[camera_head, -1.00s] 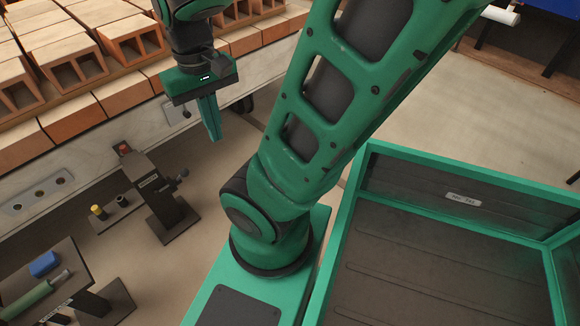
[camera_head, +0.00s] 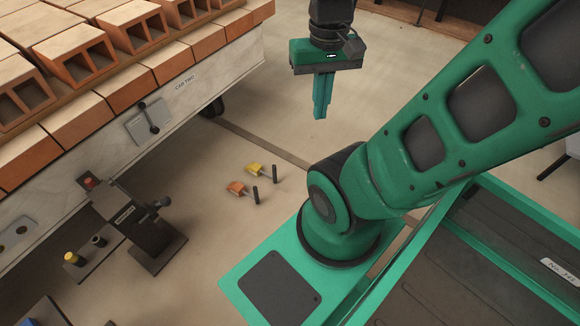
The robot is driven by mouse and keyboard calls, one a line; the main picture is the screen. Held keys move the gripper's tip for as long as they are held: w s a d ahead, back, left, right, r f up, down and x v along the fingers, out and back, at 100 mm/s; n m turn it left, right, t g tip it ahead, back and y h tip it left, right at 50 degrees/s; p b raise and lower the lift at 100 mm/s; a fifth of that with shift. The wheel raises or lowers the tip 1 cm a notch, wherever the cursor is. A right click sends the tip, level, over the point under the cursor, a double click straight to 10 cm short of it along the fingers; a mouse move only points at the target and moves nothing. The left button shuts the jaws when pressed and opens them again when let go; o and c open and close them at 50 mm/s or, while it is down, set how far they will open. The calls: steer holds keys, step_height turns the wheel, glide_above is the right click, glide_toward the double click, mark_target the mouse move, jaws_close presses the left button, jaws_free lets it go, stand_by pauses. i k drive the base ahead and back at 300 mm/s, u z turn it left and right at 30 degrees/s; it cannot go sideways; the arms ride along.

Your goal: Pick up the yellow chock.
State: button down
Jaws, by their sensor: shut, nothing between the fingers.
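The yellow chock (camera_head: 254,169) lies on the floor in the head view, right of the brick cart. It is a small wedge with a dark upright handle (camera_head: 275,174) at its right. My gripper (camera_head: 320,116) hangs fingers down, shut and empty. In the picture it is above and to the right of the yellow chock, clearly apart from it.
An orange chock (camera_head: 236,187) with its own dark handle lies just left of and nearer than the yellow one. The cart (camera_head: 185,90) loaded with hollow bricks (camera_head: 90,60) stands at left. A dark stand (camera_head: 150,228) is at lower left. Floor around the chocks is clear.

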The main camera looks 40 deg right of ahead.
mark_target(256, 169)
steer(key=z, duration=0.3)
steer(key=k, duration=1)
steer(key=z, duration=0.3)
steer(key=i, duration=1)
